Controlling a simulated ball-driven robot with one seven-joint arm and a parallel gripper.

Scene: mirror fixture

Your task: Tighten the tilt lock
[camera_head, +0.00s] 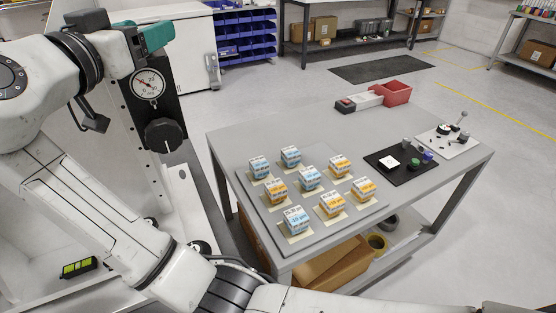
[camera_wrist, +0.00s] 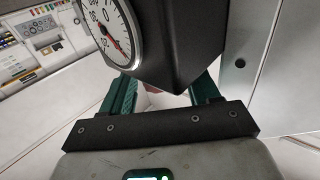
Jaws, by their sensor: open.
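A small fixture (camera_head: 445,129) stands on a white plate (camera_head: 451,146) at the right end of the grey table in the head view. It has a dark body and a thin lever with a ball end (camera_head: 464,114). Its parts are too small to tell which one is the tilt lock or how it is set. My gripper (camera_head: 150,37) is at the upper left, far from that fixture, above a dial gauge (camera_head: 146,85). In the wrist view, my open gripper (camera_wrist: 163,87) has green fingers partly hidden by the gauge's dark housing (camera_wrist: 185,40).
The gauge panel with a black knob (camera_head: 163,135) stands close to my arm. The table (camera_head: 240,140) holds a grey board with several small boxes (camera_head: 310,177), a black mat (camera_head: 385,171) with small parts, and a red bin (camera_head: 397,92). Open floor lies beyond the table.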

